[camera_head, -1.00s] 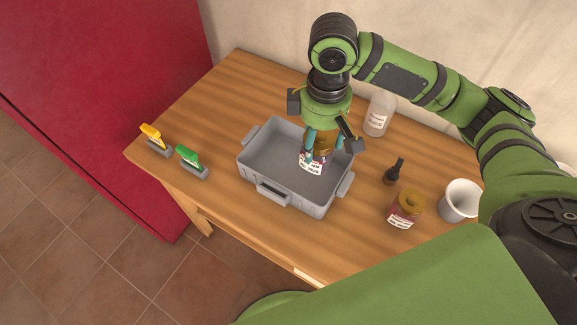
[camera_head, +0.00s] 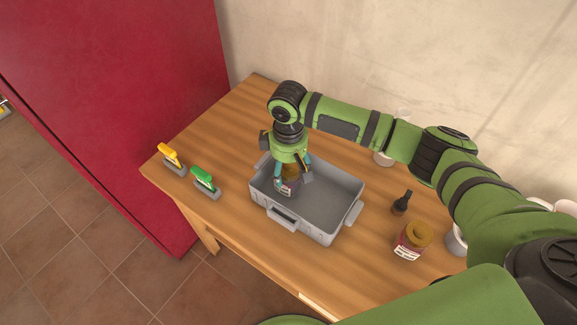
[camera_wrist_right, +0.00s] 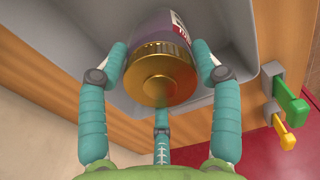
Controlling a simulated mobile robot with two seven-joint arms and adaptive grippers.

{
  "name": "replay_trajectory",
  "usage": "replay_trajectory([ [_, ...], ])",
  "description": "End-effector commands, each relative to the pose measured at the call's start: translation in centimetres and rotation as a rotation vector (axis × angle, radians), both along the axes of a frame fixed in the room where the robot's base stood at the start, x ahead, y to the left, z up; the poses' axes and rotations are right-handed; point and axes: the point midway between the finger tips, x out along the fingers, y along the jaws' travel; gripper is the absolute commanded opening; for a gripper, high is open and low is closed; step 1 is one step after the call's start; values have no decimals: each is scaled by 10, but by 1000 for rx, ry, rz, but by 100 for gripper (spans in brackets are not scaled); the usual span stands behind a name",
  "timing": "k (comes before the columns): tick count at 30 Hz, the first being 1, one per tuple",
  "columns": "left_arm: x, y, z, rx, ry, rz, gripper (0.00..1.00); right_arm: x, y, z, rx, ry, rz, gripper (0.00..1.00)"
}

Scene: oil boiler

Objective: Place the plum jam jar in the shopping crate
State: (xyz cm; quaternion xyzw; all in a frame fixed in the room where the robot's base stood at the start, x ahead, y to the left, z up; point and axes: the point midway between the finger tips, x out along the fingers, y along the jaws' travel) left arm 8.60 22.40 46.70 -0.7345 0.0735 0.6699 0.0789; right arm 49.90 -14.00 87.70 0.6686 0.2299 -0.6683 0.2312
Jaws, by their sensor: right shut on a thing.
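The plum jam jar (camera_head: 287,186) has a gold lid and a dark purple body with a pale label. My right gripper (camera_head: 291,176) is shut on it from above, at the left part of the grey shopping crate (camera_head: 335,231). The jar is upright or nearly so, inside the crate's outline; I cannot tell if it touches the floor of the crate. In the right wrist view the fingers close around the jar (camera_wrist_right: 160,75) near its gold lid. My left gripper is not in view.
A second jar (camera_head: 413,241), with a brown-gold lid, and a small dark bottle (camera_head: 401,203) stand right of the crate. The crate's right part is empty.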

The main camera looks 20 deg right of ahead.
Motion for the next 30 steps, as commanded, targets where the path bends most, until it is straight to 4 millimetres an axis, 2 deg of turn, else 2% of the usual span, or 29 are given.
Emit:
replay_trajectory([
  [13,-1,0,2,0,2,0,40,0,0,-8,1,-2,0,13],
  [14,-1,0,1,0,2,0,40,0,0,-8,0,-1,0,77],
  [15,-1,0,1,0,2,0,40,0,0,-8,0,-1,0,88],
  [26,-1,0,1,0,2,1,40,0,0,-7,0,-1,0,88],
  [30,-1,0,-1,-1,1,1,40,1,0,4,1,-3,1,88],
])
